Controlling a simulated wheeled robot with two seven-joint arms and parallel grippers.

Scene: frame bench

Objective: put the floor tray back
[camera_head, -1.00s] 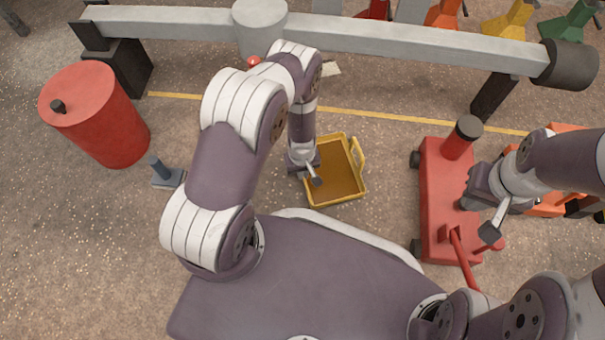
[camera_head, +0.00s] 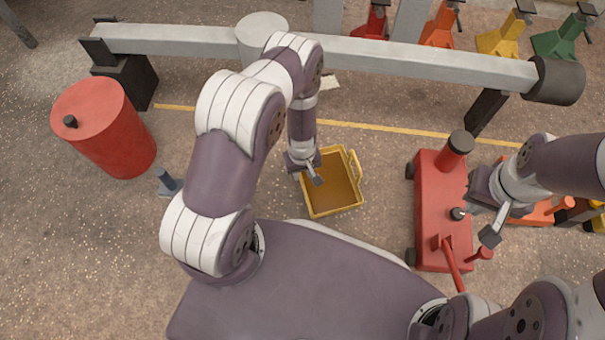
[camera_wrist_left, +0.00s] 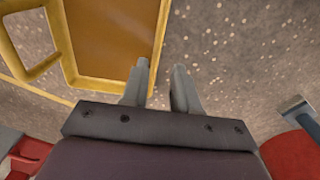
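The floor tray (camera_head: 357,190) is a shallow yellow tray with a brown inside and a loop handle on its right side. It lies on the floor in front of me. My left gripper (camera_head: 314,174) is over the tray's left edge in the head view. In the left wrist view its two fingers (camera_wrist_left: 160,80) are apart with bare floor between them. One finger overlaps the corner of the tray rim (camera_wrist_left: 110,88), and the other is outside it. I cannot tell whether they touch. My right gripper (camera_head: 485,222) is beside the red floor jack; its finger gap is unclear.
The red wheeled floor jack (camera_head: 430,200) stands right of the tray. A red drum (camera_head: 105,130) and a small blue-grey post (camera_head: 168,183) are at left. A long grey beam (camera_head: 400,55) crosses behind, with coloured jack stands (camera_head: 500,40) beyond it. A yellow line (camera_head: 400,130) marks the floor.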

